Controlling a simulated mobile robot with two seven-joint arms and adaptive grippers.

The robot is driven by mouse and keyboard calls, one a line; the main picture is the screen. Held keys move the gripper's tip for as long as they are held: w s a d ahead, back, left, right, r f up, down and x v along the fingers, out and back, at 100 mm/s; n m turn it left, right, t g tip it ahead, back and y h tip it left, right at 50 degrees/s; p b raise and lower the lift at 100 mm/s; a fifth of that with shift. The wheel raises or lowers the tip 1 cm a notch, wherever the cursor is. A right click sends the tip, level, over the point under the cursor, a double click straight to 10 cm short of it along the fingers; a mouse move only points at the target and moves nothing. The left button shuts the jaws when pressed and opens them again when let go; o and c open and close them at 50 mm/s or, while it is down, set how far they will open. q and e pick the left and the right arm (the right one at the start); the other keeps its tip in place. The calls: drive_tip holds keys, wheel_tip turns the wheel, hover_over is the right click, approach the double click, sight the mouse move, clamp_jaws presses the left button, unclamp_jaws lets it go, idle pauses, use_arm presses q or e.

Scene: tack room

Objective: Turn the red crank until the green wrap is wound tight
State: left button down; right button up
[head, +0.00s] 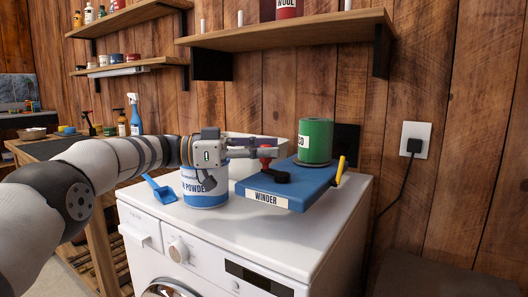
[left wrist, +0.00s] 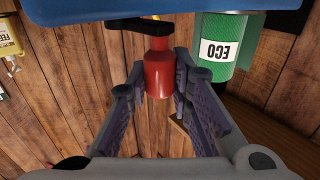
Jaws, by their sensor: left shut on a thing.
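The blue winder (head: 290,184) lies on top of the white washing machine, with the label WINDER on its front edge. The red crank knob (head: 265,160) stands on a black crank arm (head: 268,176) at the winder's left part. The green wrap (head: 315,141) stands upright as a roll on the winder's right part; its ECO label shows in the left wrist view (left wrist: 222,50). My left gripper (head: 264,152) is shut on the red knob, which sits between the fingers in the left wrist view (left wrist: 158,72). My right gripper is not in view.
A powder tub (head: 205,190) stands under my left gripper, and a blue scoop (head: 160,190) lies left of it. A yellow lever (head: 340,170) sticks up at the winder's right edge. A shelf (head: 285,37) hangs above. The washer top (head: 235,226) is clear in front.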

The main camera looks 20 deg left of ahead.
use_arm(q)
drive_tip(key=shift+d+r, duration=0.1)
drive_tip(key=c, duration=1.4)
unclamp_jaws()
drive_tip(key=v, duration=1.2)
drive_tip(key=shift+s, duration=0.15)
